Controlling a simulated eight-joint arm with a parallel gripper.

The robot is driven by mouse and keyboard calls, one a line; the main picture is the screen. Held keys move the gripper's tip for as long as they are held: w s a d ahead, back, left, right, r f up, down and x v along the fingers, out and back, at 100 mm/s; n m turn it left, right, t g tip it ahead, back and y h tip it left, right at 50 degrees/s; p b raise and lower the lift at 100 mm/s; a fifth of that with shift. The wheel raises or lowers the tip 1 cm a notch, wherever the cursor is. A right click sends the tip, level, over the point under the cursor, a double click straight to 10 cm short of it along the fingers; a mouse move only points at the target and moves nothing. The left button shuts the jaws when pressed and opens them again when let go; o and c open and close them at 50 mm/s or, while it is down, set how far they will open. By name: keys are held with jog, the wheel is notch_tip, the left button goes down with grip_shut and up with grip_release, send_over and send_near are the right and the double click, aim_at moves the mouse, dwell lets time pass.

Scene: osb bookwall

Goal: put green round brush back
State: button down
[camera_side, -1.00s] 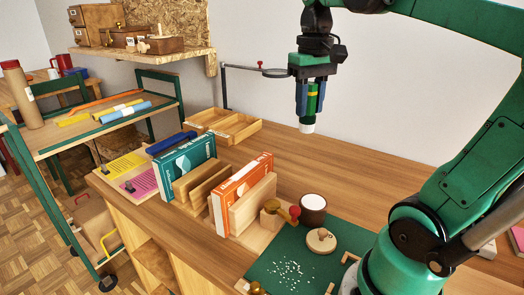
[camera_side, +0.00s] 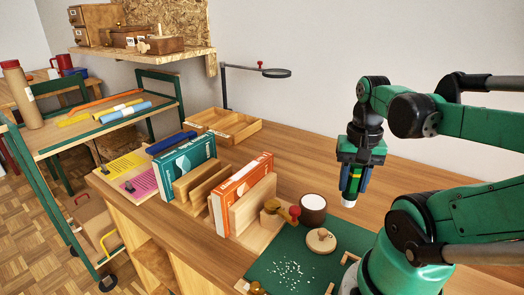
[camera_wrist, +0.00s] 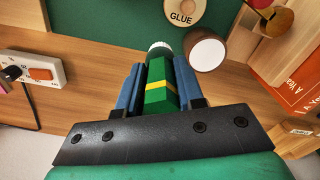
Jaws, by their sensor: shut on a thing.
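The green round brush (camera_wrist: 160,96) has a yellow band and a white tip, and it is held between the blue fingers of my gripper (camera_wrist: 157,75). In the side view the brush (camera_side: 353,182) hangs tip down in my gripper (camera_side: 352,178), above the wooden table at the right. The white tip is clear of the table. A white-topped round pot (camera_side: 313,203) stands below and to the left of the brush; in the wrist view the pot (camera_wrist: 206,52) is just beyond the brush tip, at the right.
A round wooden lid marked GLUE (camera_wrist: 186,10) lies on the green mat (camera_side: 335,258) with white crumbs. Wooden book racks hold a teal book (camera_side: 188,160) and an orange book (camera_side: 240,188). A divided wooden tray (camera_side: 222,126) and a magnifier (camera_side: 277,73) stand behind. The table's middle is clear.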

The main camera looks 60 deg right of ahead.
aim_at(356, 166)
jog(key=shift+f, duration=4)
jog(key=shift+f, duration=0.2)
jog(key=c, duration=0.5)
grip_release()
jog(key=shift+c, duration=0.2)
jog(key=shift+r, duration=0.1)
jog(key=shift+r, duration=5.95)
jog(key=w+a+f+n+t, duration=0.1)
jog(key=w+a+n+t, duration=0.6)
jog(key=w+a+n, duration=0.5)
jog(key=shift+w+a+f+n, duration=0.2)
jog(key=shift+w+n, duration=0.4)
jog(key=shift+w, duration=0.55)
